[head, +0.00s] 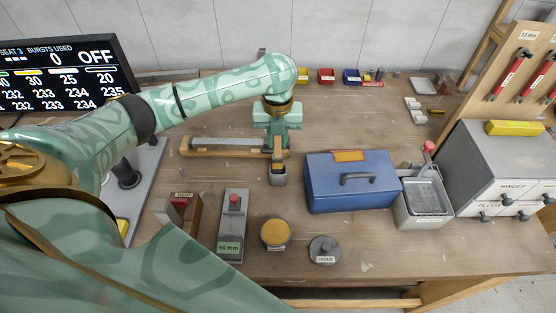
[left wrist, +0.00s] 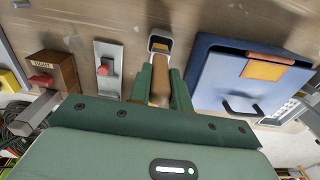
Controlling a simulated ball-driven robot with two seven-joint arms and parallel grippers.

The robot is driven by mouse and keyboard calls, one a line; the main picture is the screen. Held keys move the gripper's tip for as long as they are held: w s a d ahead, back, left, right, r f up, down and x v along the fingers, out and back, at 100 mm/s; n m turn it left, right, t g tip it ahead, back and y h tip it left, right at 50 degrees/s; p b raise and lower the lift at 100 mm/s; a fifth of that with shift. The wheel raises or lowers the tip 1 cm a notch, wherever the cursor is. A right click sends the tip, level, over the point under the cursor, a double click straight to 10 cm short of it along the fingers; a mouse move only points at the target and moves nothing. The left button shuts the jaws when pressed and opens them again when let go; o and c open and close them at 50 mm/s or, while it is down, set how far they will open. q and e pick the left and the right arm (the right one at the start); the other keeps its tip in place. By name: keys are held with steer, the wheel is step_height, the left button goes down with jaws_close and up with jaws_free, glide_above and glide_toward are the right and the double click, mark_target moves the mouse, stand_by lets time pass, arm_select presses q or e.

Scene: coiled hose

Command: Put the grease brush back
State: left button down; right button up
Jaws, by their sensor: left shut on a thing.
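My left gripper (head: 277,130) points down over the middle of the bench. It is shut on the brown handle of the grease brush (left wrist: 160,88), which shows between the fingers in the left wrist view. The handle (head: 277,150) hangs roughly upright in the head view. A small dark grey cup with a pale rim (head: 278,177) is directly below; it also shows in the left wrist view (left wrist: 153,44). The brush's lower end meets or overlaps the cup, and I cannot tell whether it is inside. The bristles are not clearly visible. My right gripper is not in view.
A blue toolbox (head: 325,190) stands close right of the cup, with a grey bin (head: 408,215) beyond. A wooden rail fixture (head: 205,151) lies behind left. A grey gauge box (head: 232,240), a yellow-topped tin (head: 275,233) and a grey round piece (head: 323,245) stand in front.

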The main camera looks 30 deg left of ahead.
mark_target(278, 155)
arm_select(q)
step_height(278, 155, down, 2)
steer(key=shift+w+f, duration=0.1)
step_height(278, 155, down, 4)
steer(key=shift+f+b, duration=0.1)
steer(key=shift+b, duration=0.95)
steer(key=shift+f, duration=0.15)
steer(key=c, duration=1.3)
jaws_free()
step_height(278, 155, up, 12)
steer(key=p, duration=0.4)
steer(key=shift+r, duration=0.2)
